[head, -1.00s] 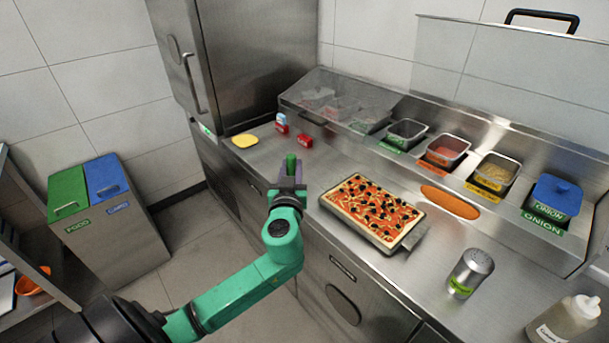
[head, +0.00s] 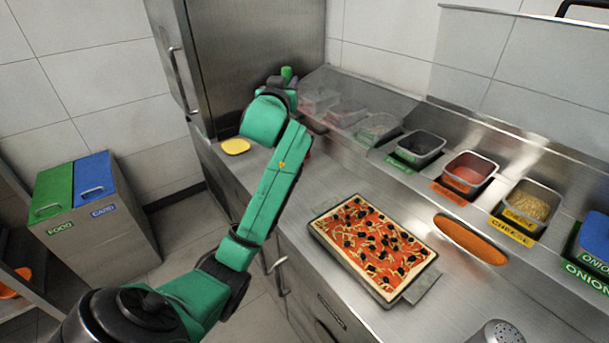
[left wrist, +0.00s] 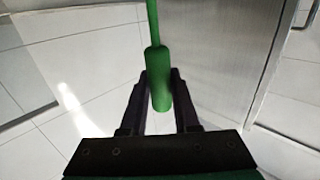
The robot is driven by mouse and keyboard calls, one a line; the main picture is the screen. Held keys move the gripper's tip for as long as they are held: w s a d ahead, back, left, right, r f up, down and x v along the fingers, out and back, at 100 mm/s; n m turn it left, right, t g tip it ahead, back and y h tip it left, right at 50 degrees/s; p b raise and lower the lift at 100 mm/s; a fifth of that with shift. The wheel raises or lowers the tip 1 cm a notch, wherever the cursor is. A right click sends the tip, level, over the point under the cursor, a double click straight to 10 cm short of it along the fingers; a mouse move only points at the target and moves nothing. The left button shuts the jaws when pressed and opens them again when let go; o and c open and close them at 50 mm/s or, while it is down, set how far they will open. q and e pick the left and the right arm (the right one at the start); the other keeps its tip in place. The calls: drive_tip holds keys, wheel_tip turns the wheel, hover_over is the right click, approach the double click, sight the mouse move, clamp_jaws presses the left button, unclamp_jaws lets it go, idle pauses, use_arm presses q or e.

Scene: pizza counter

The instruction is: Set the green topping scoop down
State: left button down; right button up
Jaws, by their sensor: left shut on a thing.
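The green topping scoop (left wrist: 158,80) is between the two dark fingers of my left gripper (left wrist: 160,100) in the left wrist view. The gripper is shut on its thick green handle, and a thinner green shaft runs up out of the picture. In the head view, the green handle end (head: 287,73) shows just above my left gripper (head: 281,84), over the far left end of the counter near the steel cabinet. My green arm covers much of the gripper there. The scoop's bowl is not visible. My right gripper is not in view.
A yellow disc (head: 235,146) lies on the counter's far left end. A rectangular pizza (head: 372,245) on a tray lies mid-counter. Topping bins, including an empty green-labelled one (head: 420,147), line the back rail beside a clear cover (head: 345,95). Bare counter (head: 345,180) lies between pizza and bins.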

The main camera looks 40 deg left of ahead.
use_arm(q)
wheel_tip(320, 180, down, 3)
drive_tip(key=shift+f, duration=0.2)
wheel_tip(320, 180, down, 16)
drive_tip(key=s+b, duration=0.1)
drive_tip(key=shift+b, duration=0.3)
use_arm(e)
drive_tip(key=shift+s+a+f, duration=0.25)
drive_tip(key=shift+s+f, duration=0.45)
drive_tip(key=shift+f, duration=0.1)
use_arm(q)
drive_tip(key=shift+f, duration=0.2)
drive_tip(key=c, duration=0.6)
unclamp_jaws()
drive_tip(key=shift+c, duration=0.2)
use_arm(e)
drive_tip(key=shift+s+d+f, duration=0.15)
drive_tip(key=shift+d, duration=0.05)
use_arm(q)
drive_tip(key=shift+r, duration=0.1)
